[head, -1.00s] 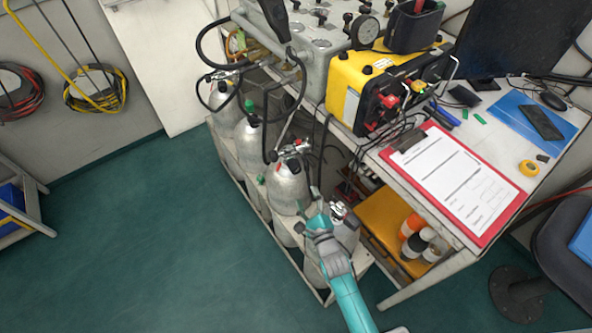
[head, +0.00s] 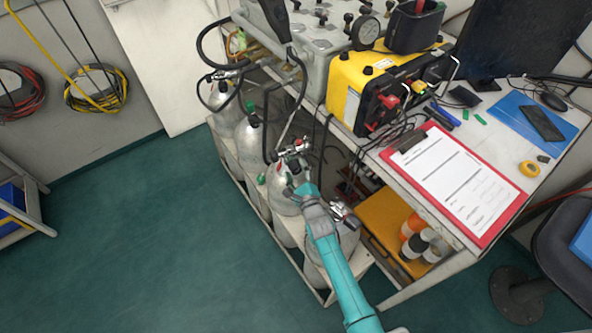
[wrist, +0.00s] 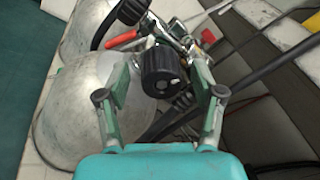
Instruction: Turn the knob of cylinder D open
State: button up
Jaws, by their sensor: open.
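Several silver cylinders stand in a row in a rack; no letter can be read, so I cannot tell which is D. My gripper (head: 298,188) is at the shoulder of the third cylinder from the back (head: 281,202), below its valve. In the wrist view, my gripper (wrist: 164,72) is open, with one finger on each side of a round black knob (wrist: 161,70). Contact with the knob cannot be seen. A silver cylinder (wrist: 75,120) lies to the left of the fingers. The nearest cylinder (head: 346,240) is partly hidden by my arm.
A red lever (wrist: 121,39) and another black knob (wrist: 131,10) sit close beyond the knob. Black hoses run around the valves. The workbench (head: 440,252) edge is right of the cylinders. The green floor (head: 150,250) to the left is clear.

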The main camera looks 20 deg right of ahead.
jog(key=shift+w, duration=0.1)
jog(key=c, duration=1.1)
jog(key=shift+c, duration=0.2)
jog(key=shift+n, duration=0.3)
jog(key=n, duration=0.3)
jog(key=shift+n, duration=0.4)
jog(key=n, duration=0.4)
jog(key=shift+f+n, duration=0.1)
jog(key=shift+n, duration=0.2)
jog(key=n, duration=0.4)
jog(key=shift+n+t+y, duration=0.3)
jog(key=shift+d+f+n, duration=0.1)
jog(key=shift+n, duration=2)
